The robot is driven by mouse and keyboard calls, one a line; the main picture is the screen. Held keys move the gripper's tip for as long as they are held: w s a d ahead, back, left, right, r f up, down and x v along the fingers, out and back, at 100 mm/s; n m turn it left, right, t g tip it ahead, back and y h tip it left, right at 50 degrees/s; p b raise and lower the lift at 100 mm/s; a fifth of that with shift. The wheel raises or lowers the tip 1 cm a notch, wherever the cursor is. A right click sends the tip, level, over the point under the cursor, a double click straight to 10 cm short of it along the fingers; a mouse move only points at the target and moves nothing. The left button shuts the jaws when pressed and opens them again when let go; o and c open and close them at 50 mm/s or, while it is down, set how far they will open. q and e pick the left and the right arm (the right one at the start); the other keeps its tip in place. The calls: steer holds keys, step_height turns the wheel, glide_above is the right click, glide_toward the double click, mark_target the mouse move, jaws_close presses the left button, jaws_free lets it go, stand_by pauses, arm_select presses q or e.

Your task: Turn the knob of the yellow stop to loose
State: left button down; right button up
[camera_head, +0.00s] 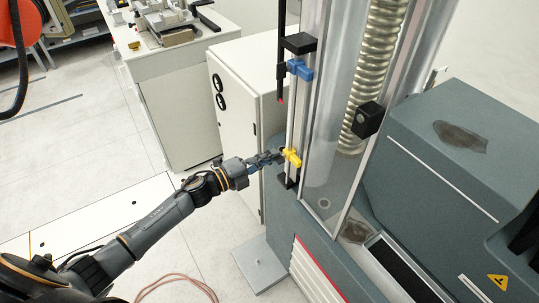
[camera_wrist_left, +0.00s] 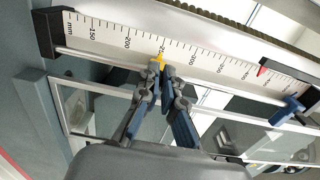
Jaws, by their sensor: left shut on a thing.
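The yellow stop (camera_head: 291,156) sits low on the vertical rod at the left side of the testing machine. In the left wrist view it shows as a small yellow piece (camera_wrist_left: 160,57) between the fingertips, in front of the millimetre scale (camera_wrist_left: 185,46). My left gripper (camera_head: 277,157) reaches it from the left and is shut on its knob; it also shows in the left wrist view (camera_wrist_left: 161,70). The fingers hide most of the knob, so I cannot tell its turn. The blue stop (camera_head: 300,69) is higher on the same rod. My right gripper is not in view.
The clear guard and ribbed column (camera_head: 378,50) stand just right of the rod. A black bracket (camera_head: 299,43) is above the blue stop. A white cabinet (camera_head: 238,120) stands behind the gripper. A cable (camera_head: 178,277) lies on the floor.

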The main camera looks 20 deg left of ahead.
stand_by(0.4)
arm_select(q)
steer(key=c, duration=1.5)
jaws_free()
steer(key=v, duration=1.2)
steer(key=shift+a, duration=0.1)
